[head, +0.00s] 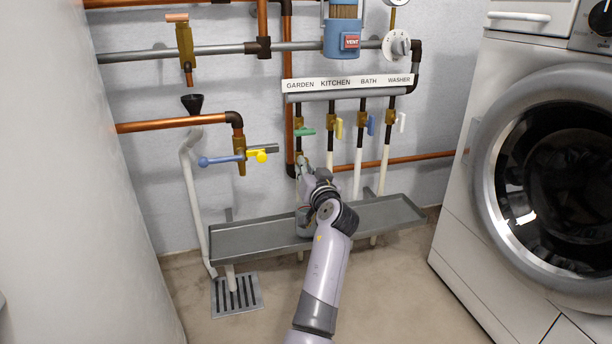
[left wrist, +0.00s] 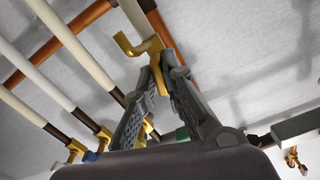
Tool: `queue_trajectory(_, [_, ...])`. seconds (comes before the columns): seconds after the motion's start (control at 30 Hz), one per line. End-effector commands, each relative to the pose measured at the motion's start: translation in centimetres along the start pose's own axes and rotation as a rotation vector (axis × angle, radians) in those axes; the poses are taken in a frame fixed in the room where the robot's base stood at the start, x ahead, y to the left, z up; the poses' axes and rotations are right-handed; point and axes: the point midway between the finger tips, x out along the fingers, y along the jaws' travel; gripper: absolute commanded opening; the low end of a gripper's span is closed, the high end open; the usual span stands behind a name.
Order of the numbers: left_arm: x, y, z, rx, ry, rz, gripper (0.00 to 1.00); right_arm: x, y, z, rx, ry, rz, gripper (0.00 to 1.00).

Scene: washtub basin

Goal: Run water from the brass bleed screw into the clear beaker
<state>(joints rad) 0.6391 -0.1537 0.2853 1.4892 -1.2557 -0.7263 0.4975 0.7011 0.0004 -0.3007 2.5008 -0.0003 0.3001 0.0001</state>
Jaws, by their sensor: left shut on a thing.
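In the head view my left gripper (head: 303,163) is at the lower part of the garden branch, below the green lever (head: 304,132). In the left wrist view its fingertips (left wrist: 157,68) meet on a small brass fitting, apparently the bleed screw. A hooked brass spout (left wrist: 132,46) sticks out beside the fingertips. The fingers hide most of the part between them. I cannot make out the clear beaker in either view; my arm covers the middle of the grey tray (head: 262,234). My right gripper is not in view.
Yellow (head: 339,128), blue (head: 371,125) and white (head: 402,121) levers stand to the right on neighbouring branches. A blue-handled brass valve (head: 220,160) is to the left. A floor drain (head: 236,294) lies below the tray. A washing machine (head: 545,150) fills the right side.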

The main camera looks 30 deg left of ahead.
Motion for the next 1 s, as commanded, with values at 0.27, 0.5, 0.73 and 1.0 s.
queue_trajectory(0.27, [0.0,0.05,0.13,-0.103,-0.002,0.001,0.0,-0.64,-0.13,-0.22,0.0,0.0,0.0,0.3])
queue_trajectory(0.5, [0.0,0.03,0.08,-0.128,-0.003,0.001,0.0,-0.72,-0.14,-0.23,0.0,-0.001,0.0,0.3])
queue_trajectory(0.73, [0.01,0.02,0.07,-0.129,-0.002,0.001,0.0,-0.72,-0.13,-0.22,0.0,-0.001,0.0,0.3])
queue_trajectory(1.0, [0.01,0.01,0.05,-0.128,-0.002,0.0,0.18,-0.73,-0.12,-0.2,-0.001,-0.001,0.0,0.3])
